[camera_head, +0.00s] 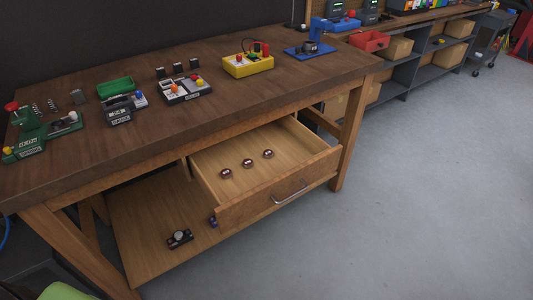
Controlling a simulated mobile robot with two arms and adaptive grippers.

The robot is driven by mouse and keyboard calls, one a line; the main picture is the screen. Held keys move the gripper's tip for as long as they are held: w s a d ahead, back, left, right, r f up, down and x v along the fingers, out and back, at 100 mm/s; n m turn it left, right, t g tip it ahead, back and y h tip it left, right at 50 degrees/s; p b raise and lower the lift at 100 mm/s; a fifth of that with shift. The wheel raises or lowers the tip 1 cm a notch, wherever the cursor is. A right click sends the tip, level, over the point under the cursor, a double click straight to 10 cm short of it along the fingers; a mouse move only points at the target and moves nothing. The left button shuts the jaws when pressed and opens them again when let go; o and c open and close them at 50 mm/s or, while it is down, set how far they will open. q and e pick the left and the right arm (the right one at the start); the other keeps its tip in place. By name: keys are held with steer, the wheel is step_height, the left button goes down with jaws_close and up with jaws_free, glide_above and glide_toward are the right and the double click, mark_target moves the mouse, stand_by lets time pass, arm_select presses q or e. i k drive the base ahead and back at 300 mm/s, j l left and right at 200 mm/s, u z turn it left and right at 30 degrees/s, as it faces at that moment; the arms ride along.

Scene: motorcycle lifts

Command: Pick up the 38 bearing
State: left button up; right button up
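Three small dark round pieces with reddish, pale-marked tops lie in a row in the open wooden drawer (285,172) under the workbench. They look like bearings: a left one (226,173), a middle one (247,163) and a right one (268,154). They stand apart from each other, and their markings are too small to read, so I cannot tell which is the 38 bearing. Neither of my grippers shows in the head view.
The workbench (200,125) carries a green press (42,139), a green tray (115,87), a yellow box (248,63) and a blue fixture (312,40). A dark part (180,238) lies on the lower shelf (145,225). The grey floor (430,180) to the right is clear.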

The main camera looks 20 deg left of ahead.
mark_target(225, 173)
steer(key=i+l+u, duration=0.1)
steer(key=l+u, duration=0.25)
steer(key=l, duration=0.35)
steer(key=l+u, duration=0.35)
steer(key=l, duration=0.35)
